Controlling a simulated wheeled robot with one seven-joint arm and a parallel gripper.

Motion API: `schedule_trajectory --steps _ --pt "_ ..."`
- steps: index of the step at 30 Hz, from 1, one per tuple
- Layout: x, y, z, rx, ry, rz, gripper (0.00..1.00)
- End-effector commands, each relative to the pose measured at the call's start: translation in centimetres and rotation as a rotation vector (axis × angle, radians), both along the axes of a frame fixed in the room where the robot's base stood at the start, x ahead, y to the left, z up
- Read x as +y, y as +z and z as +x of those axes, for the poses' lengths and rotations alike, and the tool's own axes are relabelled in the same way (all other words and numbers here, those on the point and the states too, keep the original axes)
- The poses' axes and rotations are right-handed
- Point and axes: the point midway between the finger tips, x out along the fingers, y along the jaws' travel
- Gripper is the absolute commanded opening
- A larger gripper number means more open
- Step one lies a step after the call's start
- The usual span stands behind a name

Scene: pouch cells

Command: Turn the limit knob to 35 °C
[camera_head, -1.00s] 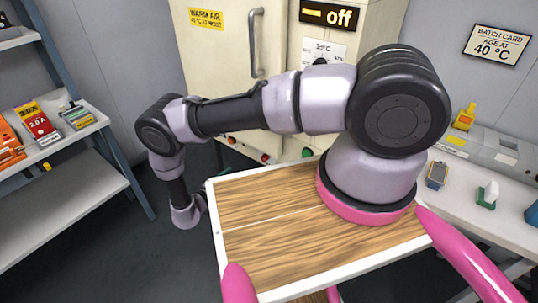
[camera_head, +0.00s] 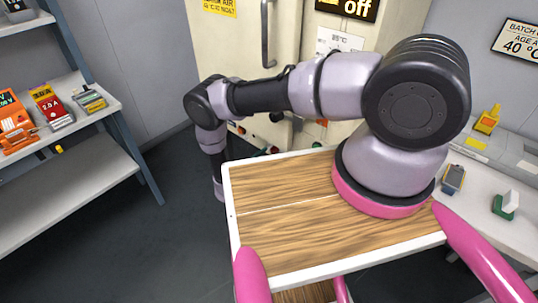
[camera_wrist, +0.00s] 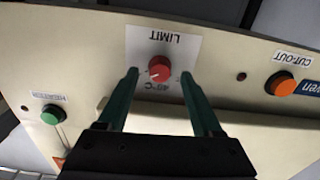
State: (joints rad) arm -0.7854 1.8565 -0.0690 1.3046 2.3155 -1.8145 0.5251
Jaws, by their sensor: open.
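The red limit knob (camera_wrist: 160,68) sits on a white plate (camera_wrist: 187,48) marked LIMIT in the wrist view, where the lettering is upside down. The small print below the knob looks like 40 °C, but it is partly hard to read. My gripper (camera_wrist: 158,76) is open, with one green finger on each side of the knob. Gaps show between the fingertips and the knob in this view; the depth between them is hard to judge. In the head view the gripper and the limit knob cannot be made out.
The wrist view shows an orange CUT-OUT knob (camera_wrist: 284,84) at right and a green HEATER knob (camera_wrist: 50,116) at left. In the head view stand the cream oven cabinet (camera_head: 232,60), its off display (camera_head: 346,8), a shelf (camera_head: 70,185) and a bench (camera_head: 480,205).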

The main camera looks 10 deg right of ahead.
Motion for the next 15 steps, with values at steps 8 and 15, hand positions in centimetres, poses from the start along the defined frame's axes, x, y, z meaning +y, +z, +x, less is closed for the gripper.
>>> schedule_trajectory --steps 8,15 --pt "-0.52 0.01 0.39 -0.001 0.001 0.001 0.67" --pt "-0.5 0.02 0.39 -0.001 0.0 0.001 0.13"
